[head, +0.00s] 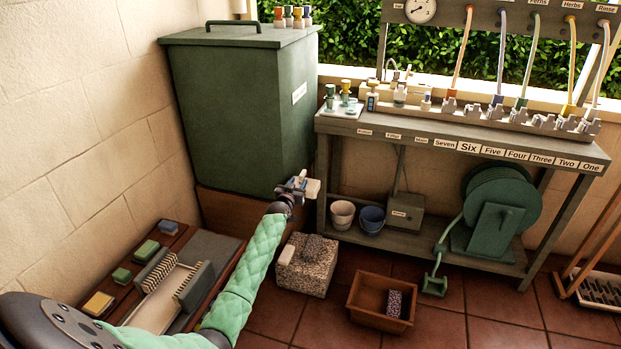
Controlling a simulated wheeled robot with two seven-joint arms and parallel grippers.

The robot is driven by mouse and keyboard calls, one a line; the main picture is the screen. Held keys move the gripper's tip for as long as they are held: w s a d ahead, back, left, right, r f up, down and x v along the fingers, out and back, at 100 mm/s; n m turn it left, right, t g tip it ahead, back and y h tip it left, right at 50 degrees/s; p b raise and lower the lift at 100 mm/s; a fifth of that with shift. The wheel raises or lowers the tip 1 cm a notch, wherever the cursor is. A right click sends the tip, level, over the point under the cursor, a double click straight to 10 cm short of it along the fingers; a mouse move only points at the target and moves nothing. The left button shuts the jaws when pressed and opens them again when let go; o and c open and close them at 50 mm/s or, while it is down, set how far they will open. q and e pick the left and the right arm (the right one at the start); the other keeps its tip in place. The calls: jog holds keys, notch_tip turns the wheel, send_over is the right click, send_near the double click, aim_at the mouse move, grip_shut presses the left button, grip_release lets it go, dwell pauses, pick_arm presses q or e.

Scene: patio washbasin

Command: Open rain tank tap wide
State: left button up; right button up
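The green rain tank (235,110) stands in the back left corner on a brown base, with a lid, a handle and a small pale label on its right face. My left arm, in a mint-green padded sleeve, reaches up from the lower left. My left gripper (301,186) is at the tank's lower right corner, beside the bench's left leg. A pale block shows at its fingers; I cannot tell whether this is part of the tap or of the gripper. No tap can be made out clearly, and the finger gap is too small to read. My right gripper is not in view.
The grey bench (460,145) with numbered labels, valves and hoses stands right of the tank. A green hose reel (500,210) and two pots sit on its lower shelf. A speckled stone block (307,268) and a terracotta tray (367,308) are on the tiled floor.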

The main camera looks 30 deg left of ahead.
aim_at(300, 178)
pick_arm(q)
jog(key=shift+b+x, duration=0.65)
jog(key=shift+x, duration=2.75)
grip_shut()
